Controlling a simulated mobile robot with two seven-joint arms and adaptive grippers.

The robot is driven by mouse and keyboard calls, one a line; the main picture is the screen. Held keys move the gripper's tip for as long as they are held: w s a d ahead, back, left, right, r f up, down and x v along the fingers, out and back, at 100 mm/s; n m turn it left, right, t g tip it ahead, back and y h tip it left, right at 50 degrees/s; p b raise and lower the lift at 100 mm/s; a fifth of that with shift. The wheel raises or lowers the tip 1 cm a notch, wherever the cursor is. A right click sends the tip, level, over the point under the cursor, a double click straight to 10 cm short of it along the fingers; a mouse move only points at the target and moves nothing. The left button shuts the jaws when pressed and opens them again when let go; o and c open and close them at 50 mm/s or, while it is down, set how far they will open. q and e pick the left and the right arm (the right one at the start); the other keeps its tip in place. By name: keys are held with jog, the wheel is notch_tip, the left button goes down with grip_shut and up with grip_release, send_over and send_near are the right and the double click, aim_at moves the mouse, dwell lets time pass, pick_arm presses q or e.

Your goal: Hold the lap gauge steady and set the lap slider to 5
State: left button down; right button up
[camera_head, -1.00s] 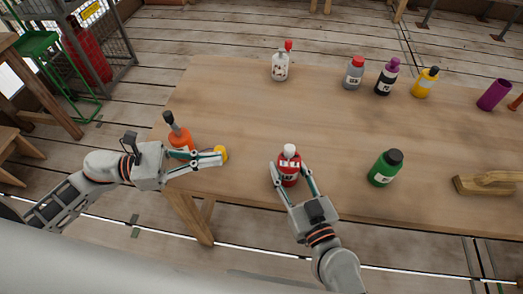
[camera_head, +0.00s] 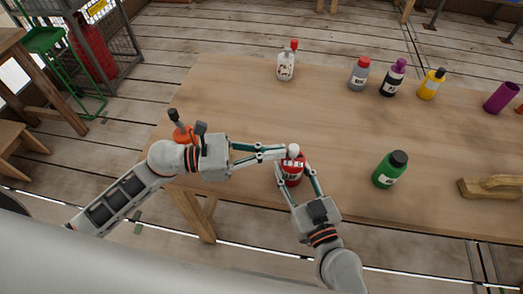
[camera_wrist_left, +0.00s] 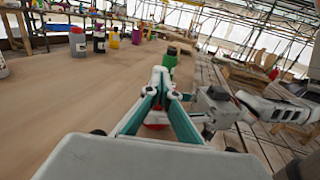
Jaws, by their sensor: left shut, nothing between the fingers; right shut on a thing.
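The lap gauge (camera_head: 292,172) is a red bottle-shaped thing with a white label, standing near the table's front edge. A white knob (camera_head: 293,149), possibly the lap slider, shows on top. My right gripper (camera_head: 291,182) is shut on the gauge's sides. My left gripper (camera_head: 284,152) is shut and empty, its fingertips beside the knob's left side; I cannot tell whether they touch. In the left wrist view the shut left fingers (camera_wrist_left: 160,76) hide most of the gauge, with a bit of red (camera_wrist_left: 156,126) below them. The slider's reading is not legible.
A green bottle (camera_head: 389,170) stands right of the gauge. An orange item (camera_head: 184,134) with a dark top is partly behind my left arm. Several bottles line the back, including a white one with a red cap (camera_head: 286,66). A wooden float (camera_head: 490,188) lies right. The table's middle is clear.

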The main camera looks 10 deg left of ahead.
dwell(0.3)
pick_arm(q)
jog(key=shift+w+d, duration=0.2)
jog(key=shift+d, duration=0.4)
